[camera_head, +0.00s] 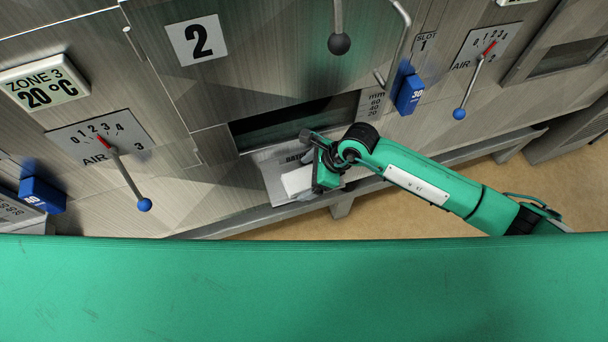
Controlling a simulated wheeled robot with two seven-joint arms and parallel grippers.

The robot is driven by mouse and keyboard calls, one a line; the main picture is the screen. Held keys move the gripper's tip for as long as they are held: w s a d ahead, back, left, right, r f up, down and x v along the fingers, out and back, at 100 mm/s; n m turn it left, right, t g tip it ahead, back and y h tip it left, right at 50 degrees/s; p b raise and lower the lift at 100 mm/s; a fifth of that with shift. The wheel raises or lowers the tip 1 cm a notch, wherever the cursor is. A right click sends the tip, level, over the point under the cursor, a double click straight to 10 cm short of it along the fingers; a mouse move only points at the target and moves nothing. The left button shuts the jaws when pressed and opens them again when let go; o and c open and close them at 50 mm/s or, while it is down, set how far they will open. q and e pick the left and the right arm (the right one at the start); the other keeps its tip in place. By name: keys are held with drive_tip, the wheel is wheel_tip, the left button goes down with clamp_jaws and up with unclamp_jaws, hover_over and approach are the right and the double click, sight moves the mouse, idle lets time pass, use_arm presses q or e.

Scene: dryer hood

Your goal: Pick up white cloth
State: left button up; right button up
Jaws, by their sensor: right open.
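A small white cloth (296,181) lies on a pale metal tray or ledge (275,178) that juts out below the dark slot under the number 2 plate. My right gripper (312,190) is at the right side of the cloth and partly covers it. The jaws are open. I cannot tell whether a finger touches the cloth. Lettering on the tray is partly hidden by the gripper. My left gripper is not in view.
The dark slot (292,122) opens just behind the tray. Levers with blue knobs (144,204) and (459,113) stick out of the metal front on both sides. A blue block (409,94) marked 30 sits right of the slot. Tan floor (400,208) shows below.

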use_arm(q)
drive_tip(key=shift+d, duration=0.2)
use_arm(e)
drive_tip(key=shift+f, duration=0.15)
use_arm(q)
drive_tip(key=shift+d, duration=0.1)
use_arm(e)
drive_tip(key=c, duration=0.8)
drive_tip(key=shift+c, duration=0.2)
